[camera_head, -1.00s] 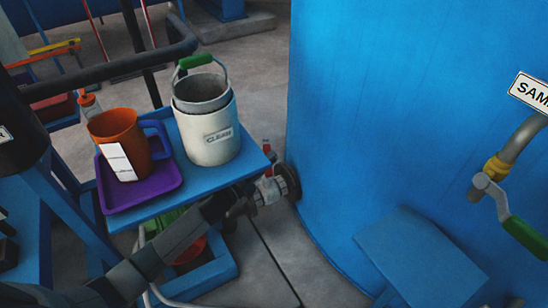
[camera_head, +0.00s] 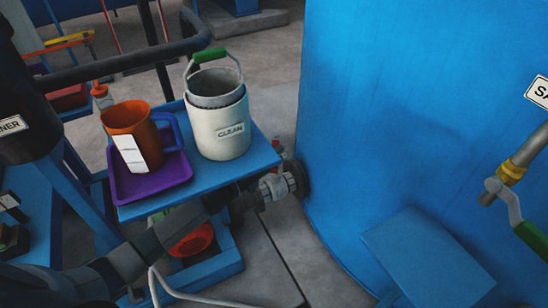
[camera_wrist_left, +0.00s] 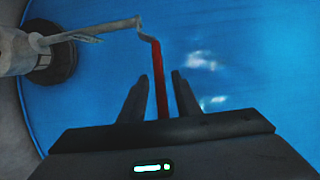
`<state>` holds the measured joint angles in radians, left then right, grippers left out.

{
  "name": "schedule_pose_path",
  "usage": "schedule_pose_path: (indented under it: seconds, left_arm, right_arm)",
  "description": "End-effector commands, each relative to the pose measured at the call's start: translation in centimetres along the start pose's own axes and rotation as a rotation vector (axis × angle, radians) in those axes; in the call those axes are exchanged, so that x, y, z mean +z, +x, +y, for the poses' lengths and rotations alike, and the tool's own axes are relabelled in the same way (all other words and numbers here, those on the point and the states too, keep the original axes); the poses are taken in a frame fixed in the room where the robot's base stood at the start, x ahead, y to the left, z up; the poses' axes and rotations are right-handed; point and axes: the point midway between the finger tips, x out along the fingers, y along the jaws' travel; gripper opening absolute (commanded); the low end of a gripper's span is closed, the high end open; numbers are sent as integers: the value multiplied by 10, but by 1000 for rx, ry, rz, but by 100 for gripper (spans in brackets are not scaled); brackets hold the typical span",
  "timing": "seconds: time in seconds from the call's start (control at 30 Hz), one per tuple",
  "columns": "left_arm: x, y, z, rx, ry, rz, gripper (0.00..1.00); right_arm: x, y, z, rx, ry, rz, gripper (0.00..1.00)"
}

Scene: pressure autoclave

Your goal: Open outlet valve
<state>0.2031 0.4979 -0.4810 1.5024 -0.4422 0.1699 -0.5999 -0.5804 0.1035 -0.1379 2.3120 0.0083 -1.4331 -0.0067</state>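The outlet valve (camera_head: 274,187) is a pale grey body on a dark flange low on the blue tank (camera_head: 365,110). A small red part shows just above it in the head view. In the left wrist view the valve body (camera_wrist_left: 14,52) is at the upper left, with a bent grey lever ending in a red handle (camera_wrist_left: 159,85). My left gripper (camera_head: 248,198) is beside the valve, partly hidden by the shelf. In the left wrist view its two fingers (camera_wrist_left: 160,76) are apart, with the red handle in the gap between them. I cannot tell whether they touch it. My right gripper is not in view.
A blue shelf (camera_head: 262,160) above my left forearm carries a white CLEAN bucket (camera_head: 218,140), an orange jug (camera_head: 128,125) and a purple tray (camera_head: 150,188). A green-handled sample valve (camera_head: 512,200) is at right. A blue step (camera_head: 428,255) stands by the tank.

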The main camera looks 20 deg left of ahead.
Motion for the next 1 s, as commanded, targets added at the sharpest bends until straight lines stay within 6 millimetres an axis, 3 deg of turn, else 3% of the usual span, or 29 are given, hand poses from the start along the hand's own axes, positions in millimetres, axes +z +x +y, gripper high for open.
schedule_pose_path:
  seconds: [0.37,1.0]
  left_arm:
    - [0,-18,1,1,-1,0,30]
    - [0,-128,2,3,-2,-1,30]
  right_arm:
    - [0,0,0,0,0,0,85]
    - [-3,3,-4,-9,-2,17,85]
